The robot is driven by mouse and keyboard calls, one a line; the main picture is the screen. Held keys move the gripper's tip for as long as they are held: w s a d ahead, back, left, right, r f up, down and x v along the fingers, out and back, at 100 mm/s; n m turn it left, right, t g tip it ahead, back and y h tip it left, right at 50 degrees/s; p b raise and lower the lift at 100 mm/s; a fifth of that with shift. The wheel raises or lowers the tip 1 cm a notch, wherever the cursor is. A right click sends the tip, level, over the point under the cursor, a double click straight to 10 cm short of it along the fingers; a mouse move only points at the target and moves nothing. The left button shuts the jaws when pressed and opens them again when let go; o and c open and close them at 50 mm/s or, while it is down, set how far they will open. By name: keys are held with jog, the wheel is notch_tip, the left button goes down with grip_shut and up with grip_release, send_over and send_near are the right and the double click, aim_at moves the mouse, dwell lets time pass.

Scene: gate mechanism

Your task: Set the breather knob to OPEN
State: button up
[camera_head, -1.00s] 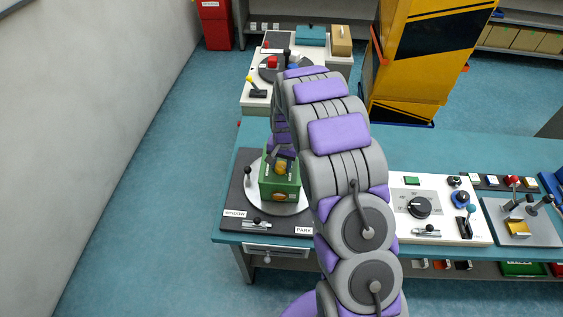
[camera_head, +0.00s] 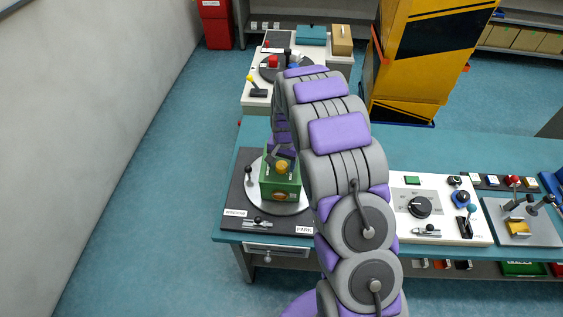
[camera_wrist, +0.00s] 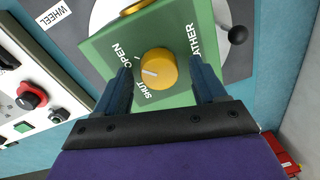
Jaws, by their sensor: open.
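The yellow breather knob (camera_wrist: 160,66) is on the top face of a green box (camera_wrist: 105,48). White OPEN and SHUT labels show to its left and lower left; another label is partly hidden, reading "ATHER". The knob's white line points left, seemingly between OPEN and SHUT. My gripper (camera_wrist: 164,76) is open, one finger on each side of the knob, with gaps visible in the wrist view. Whether the fingertips reach down to knob height is unclear. In the head view, the knob (camera_head: 281,167) shows just below my gripper (camera_head: 280,156) on the green box (camera_head: 268,186).
The box stands on a pale round plate (camera_head: 297,207) on a dark board. A black-knobbed lever (camera_wrist: 237,35) stands beside it. A white panel (camera_head: 400,237) with a dial is to the right. A wall (camera_head: 90,120) stands left, across open floor.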

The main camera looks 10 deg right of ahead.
aim_at(285, 165)
notch_tip(285, 165, up, 17)
jog(key=shift+s+d, duration=0.2)
jog(key=shift+d, duration=0.25)
jog(key=shift+r, duration=0.1)
dwell(0.5)
jog(key=s+a+f+n+g+b, duration=0.1)
jog(key=s+n+b, duration=0.5)
jog(key=s, duration=3.6)
notch_tip(285, 165, down, 2)
jog(key=g+b, duration=0.1)
jog(key=b, duration=0.2)
jog(key=shift+f+h, duration=0.2)
jog(key=shift+h, duration=0.2)
